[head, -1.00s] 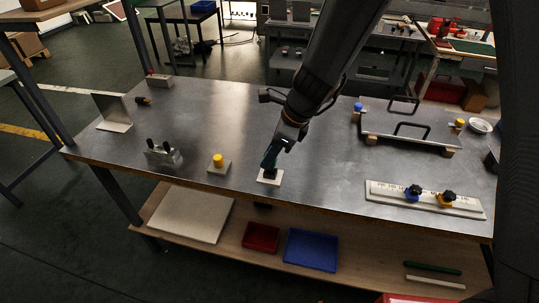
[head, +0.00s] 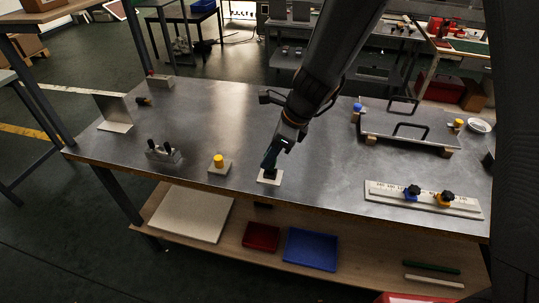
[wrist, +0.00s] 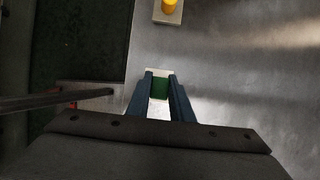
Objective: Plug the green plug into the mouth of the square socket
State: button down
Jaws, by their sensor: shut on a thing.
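My gripper (head: 268,167) points down over a small pale square plate (head: 270,180) near the front edge of the metal table. In the wrist view the green plug (wrist: 159,88) sits between the two blue-grey fingers (wrist: 159,84), which are shut on it. The pale plate (wrist: 157,73) shows just beyond the plug in that view. The plate seems to be the square socket; its mouth is hidden under the plug and fingers. I cannot tell whether the plug is inside the mouth or only above it.
A yellow peg (head: 218,160) on a grey block stands left of my gripper. The table between is clear.

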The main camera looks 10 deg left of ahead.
jog(key=shift+f+b, duration=1)
jog(key=shift+f, duration=0.35)
jog(key=c, duration=1.5)
grip_release()
jog(key=v, duration=0.7)
jog(key=shift+d+r, duration=0.15)
jog(key=shift+r, duration=0.2)
jog(key=s+d+n+h, duration=0.1)
jog(key=s+d+n, duration=0.2)
jog(key=d+n, duration=0.3)
jog(key=s+d+n+h, duration=0.2)
jog(key=d+n, duration=0.4)
jog(key=d, duration=0.5)
jog(key=s+d+n+t+h+b, duration=0.1)
jog(key=s+d+n, duration=0.3)
jog(key=d+n, duration=0.3)
jog(key=shift+d+h, duration=0.3)
jog(key=shift+d, duration=0.4)
